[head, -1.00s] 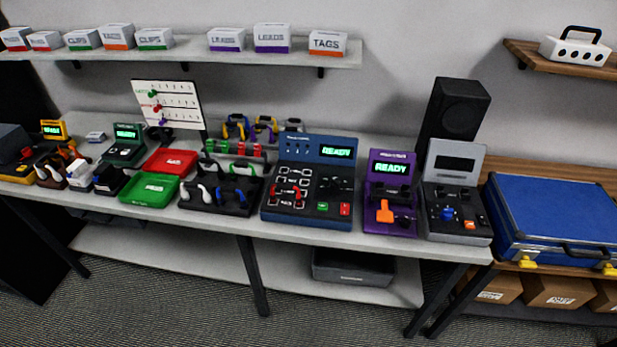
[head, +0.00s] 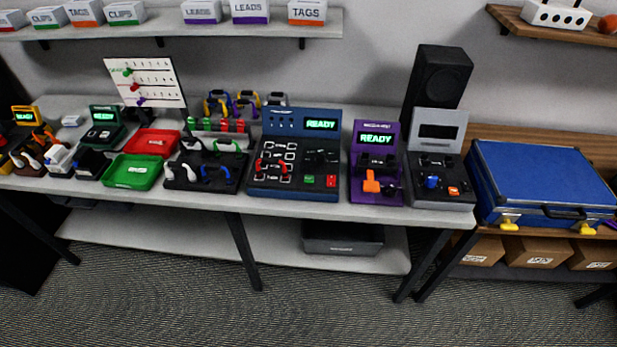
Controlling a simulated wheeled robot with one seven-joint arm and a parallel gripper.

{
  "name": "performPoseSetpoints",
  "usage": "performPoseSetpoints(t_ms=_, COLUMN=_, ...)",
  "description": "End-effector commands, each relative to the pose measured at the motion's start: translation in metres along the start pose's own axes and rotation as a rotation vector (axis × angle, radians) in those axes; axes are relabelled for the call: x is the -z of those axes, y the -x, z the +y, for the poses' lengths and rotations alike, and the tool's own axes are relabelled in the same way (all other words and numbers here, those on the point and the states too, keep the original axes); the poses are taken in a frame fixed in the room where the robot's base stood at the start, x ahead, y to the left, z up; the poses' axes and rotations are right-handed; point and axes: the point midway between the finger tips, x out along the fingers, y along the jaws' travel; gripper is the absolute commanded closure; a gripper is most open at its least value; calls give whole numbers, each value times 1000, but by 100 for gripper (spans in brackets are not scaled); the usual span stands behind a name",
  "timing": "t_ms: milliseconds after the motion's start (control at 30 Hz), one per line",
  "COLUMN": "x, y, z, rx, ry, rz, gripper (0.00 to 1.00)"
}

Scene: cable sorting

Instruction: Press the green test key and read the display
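A dark blue tester (head: 260,184) stands on the grey bench, right of its middle. Its display (head: 320,124) is lit and reads READY in green. A small green key (head: 309,180) sits low on its front panel, beside a red key (head: 331,181). A red cable piece (head: 270,166) lies among white-outlined slots on the panel's left. A purple tester (head: 361,148) and a green tester (head: 103,131) also show READY, and so does a yellow one (head: 24,116) at far left. My gripper is not in view.
A grey tester (head: 438,118) with a dark display stands near a black speaker (head: 437,80). A blue case (head: 545,180) lies at right. Green (head: 118,182) and red (head: 151,150) trays sit left. A shelf (head: 330,26) hangs above; open carpet (head: 330,310) lies in front.

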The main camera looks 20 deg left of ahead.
Motion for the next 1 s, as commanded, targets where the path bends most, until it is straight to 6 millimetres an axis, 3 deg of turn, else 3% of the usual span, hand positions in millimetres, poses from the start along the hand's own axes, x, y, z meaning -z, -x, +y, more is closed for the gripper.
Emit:
performPoseSetpoints(t_ms=167, x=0, y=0, z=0, rx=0, ry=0, rz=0, gripper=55)
performPoseSetpoints(t_ms=367, x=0, y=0, z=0, rx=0, ry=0, rz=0, gripper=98)
performPoseSetpoints(t_ms=400, x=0, y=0, z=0, rx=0, ry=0, rz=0, gripper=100)
performPoseSetpoints(t_ms=1000, x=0, y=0, z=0, rx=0, ry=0, rz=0, gripper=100)
